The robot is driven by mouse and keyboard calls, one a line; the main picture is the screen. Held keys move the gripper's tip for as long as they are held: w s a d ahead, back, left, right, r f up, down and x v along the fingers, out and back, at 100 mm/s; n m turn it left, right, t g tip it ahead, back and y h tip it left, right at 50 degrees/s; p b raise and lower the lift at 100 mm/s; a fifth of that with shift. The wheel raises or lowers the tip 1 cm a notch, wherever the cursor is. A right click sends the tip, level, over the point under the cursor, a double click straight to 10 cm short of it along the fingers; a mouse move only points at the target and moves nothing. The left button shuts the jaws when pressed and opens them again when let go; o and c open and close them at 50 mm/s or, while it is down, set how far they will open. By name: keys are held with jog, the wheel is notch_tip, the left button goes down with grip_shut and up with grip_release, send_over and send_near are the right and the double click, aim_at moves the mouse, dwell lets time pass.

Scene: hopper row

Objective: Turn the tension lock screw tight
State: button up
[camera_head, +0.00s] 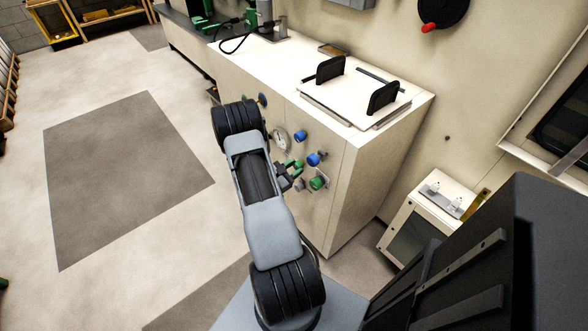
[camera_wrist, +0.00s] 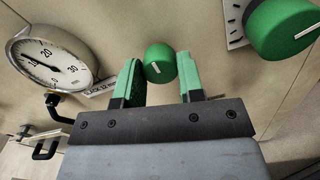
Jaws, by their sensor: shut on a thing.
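In the head view my gripper (camera_head: 293,171) is at the machine's front panel, and my arm and fingers partly hide the knob there.
A dial gauge (camera_wrist: 50,58) is left of my gripper, with a black handle (camera_wrist: 62,105) below it. A larger green knob (camera_wrist: 283,25) with a scale is at the upper right. Blue knobs (camera_head: 313,159) are close by. The floor at left (camera_head: 120,170) is clear.

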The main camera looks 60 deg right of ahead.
jog(key=m+b, duration=0.3)
jog(key=shift+f, duration=0.3)
jog(key=m+b, duration=0.4)
jog(key=b, duration=0.1)
jog(key=shift+m, duration=0.3)
jog(key=m+b, duration=0.5)
jog(key=b, duration=0.3)
jog(key=m+b, duration=0.6)
jog(key=b, duration=0.2)
jog(key=shift+s+f+b, duration=0.1)
jog(key=shift+f+b, duration=0.1)
jog(key=shift+b, duration=0.1)
jog(key=shift+r+m+b, duration=0.25)
jog(key=shift+m+b, duration=0.55)
jog(key=shift+m, duration=1.5)
jog(key=shift+r, duration=0.1)
jog(key=o, duration=0.9)
jog(key=shift+r, duration=0.1)
